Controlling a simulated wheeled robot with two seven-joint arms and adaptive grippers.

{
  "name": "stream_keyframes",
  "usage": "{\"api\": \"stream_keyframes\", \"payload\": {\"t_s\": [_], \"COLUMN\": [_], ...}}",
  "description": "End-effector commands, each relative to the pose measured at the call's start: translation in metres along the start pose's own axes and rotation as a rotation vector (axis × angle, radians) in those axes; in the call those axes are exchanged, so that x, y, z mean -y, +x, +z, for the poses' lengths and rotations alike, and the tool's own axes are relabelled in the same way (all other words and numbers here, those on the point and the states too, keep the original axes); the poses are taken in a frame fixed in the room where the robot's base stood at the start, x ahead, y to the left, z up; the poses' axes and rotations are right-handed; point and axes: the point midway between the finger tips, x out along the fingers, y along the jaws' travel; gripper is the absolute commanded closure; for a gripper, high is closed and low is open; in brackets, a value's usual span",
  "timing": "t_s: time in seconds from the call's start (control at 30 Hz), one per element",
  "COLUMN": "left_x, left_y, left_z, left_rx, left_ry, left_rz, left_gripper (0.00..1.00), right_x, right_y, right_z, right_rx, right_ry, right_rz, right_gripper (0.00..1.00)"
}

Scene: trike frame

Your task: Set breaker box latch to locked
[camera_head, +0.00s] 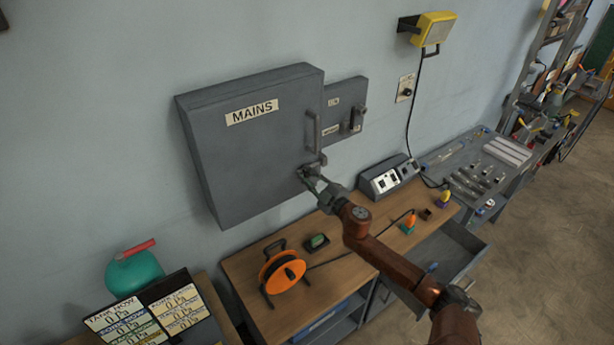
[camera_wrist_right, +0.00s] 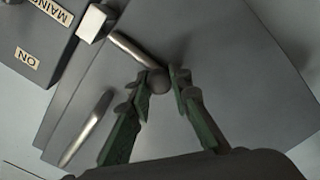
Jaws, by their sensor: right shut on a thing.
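The grey breaker box (camera_head: 250,155) with a MAINS label hangs on the wall with its door closed. Its latch (camera_head: 318,161) is at the lower right edge of the door, partly hidden by my right gripper. In the right wrist view the latch is a thin metal rod (camera_wrist_right: 131,48) running from a pale block to a round dark knob (camera_wrist_right: 160,82). My right gripper (camera_head: 307,174) is at the latch. In the wrist view the green fingers of my right gripper (camera_wrist_right: 160,82) are shut on the knob, one on each side. My left gripper is not in view.
The door's bar handle (camera_head: 313,130) stands out just above the latch; it also shows in the wrist view (camera_wrist_right: 87,130). A smaller switch box (camera_head: 345,108) adjoins on the right. Below is a wooden bench (camera_head: 335,285) with an orange cable reel (camera_head: 282,272) and a grey socket unit (camera_head: 390,178).

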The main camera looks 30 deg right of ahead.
Motion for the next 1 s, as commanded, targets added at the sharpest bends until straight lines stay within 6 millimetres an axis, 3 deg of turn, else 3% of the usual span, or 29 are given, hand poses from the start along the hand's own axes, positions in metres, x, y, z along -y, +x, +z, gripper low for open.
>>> {"api": "stream_keyframes", "payload": {"t_s": [0.2,0.47,0.5,0.7,1.0], "left_x": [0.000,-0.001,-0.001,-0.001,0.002], "left_y": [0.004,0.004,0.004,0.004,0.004], "left_z": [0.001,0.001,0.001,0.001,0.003], "left_rx": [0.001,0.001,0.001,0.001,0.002], "left_ry": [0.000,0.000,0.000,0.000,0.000], "left_rz": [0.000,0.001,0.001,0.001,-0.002], "left_gripper": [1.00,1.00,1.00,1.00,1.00], "right_x": [-0.019,-0.022,-0.022,-0.021,-0.020], "right_y": [0.000,0.000,0.000,0.000,-0.001], "right_z": [0.025,0.027,0.027,0.027,0.026], "right_rx": [0.001,0.003,0.003,0.002,0.000], "right_ry": [0.001,0.000,-0.001,-0.001,0.000], "right_rz": [0.003,0.005,0.006,0.004,0.002], "right_gripper": [1.00,1.00,0.79,0.66,0.63]}}
